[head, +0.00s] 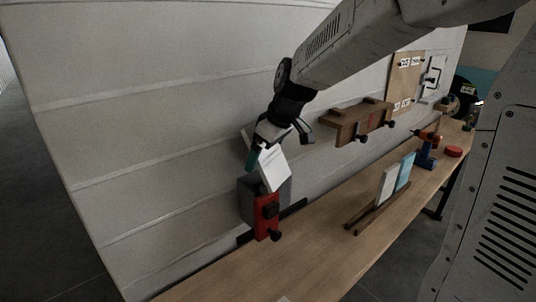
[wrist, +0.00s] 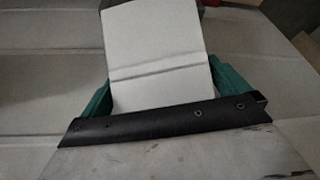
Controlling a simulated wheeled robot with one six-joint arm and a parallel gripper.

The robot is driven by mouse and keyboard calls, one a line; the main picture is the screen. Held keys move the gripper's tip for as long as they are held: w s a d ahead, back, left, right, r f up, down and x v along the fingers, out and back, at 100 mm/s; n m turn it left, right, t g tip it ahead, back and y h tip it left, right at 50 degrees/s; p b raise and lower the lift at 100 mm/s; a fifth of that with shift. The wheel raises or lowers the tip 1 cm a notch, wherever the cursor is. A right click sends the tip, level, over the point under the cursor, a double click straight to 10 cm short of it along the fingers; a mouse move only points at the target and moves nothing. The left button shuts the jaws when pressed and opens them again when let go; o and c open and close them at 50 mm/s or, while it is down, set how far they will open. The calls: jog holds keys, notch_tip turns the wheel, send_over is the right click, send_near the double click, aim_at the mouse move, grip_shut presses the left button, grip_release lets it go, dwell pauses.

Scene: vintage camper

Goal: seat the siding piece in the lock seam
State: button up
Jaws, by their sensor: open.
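A white siding piece (head: 273,167) is tilted above a dark grey block (head: 285,193) at the wall in the head view. In the wrist view the siding piece (wrist: 155,45) stands between my green fingers, with a crease across its face. My gripper (head: 272,142) is open around the upper part of the piece. In the wrist view my gripper (wrist: 165,90) has a finger close to each side edge; I cannot tell whether they touch. The piece's lower end meets the block in the head view. I cannot make out how it sits in a lock seam.
A red clamp (head: 267,216) is on the front of the block. On the wooden bench (head: 330,250), a rack (head: 370,214) holds a white panel and a light-blue panel. A brown wall-mounted holder (head: 358,121) is to the right of my gripper. A blue and orange tool (head: 425,150) stands farther back.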

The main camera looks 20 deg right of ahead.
jog(key=c, duration=0.8)
jog(key=shift+r, duration=0.1)
jog(key=shift+c, duration=0.2)
